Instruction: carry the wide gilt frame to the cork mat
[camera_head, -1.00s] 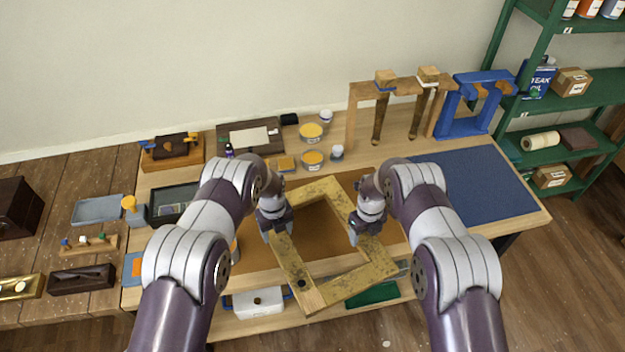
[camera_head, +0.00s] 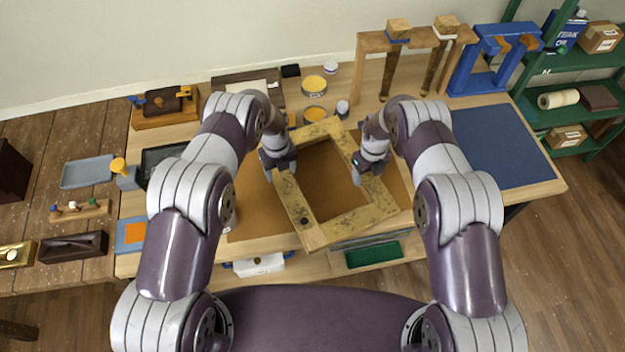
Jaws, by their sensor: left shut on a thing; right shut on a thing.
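The wide gilt frame (camera_head: 318,237) is a gold rectangle with dark specks, held turned at an angle. My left gripper (camera_head: 276,172) is shut on its left side. My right gripper (camera_head: 362,176) is shut on its right side. The brown cork mat (camera_head: 252,212) lies on the workbench beneath and around the frame, and shows through the frame's opening. Most of the frame is over the mat, and its near corner reaches past the bench's front. I cannot tell whether the frame touches the mat.
A blue mat (camera_head: 497,145) covers the bench's right end. Yellow-topped tins (camera_head: 314,86) and a small jar (camera_head: 342,108) stand behind the frame. A wooden rack (camera_head: 370,42) and a blue rack (camera_head: 482,62) stand at the back. A dark tray (camera_head: 160,158) lies left.

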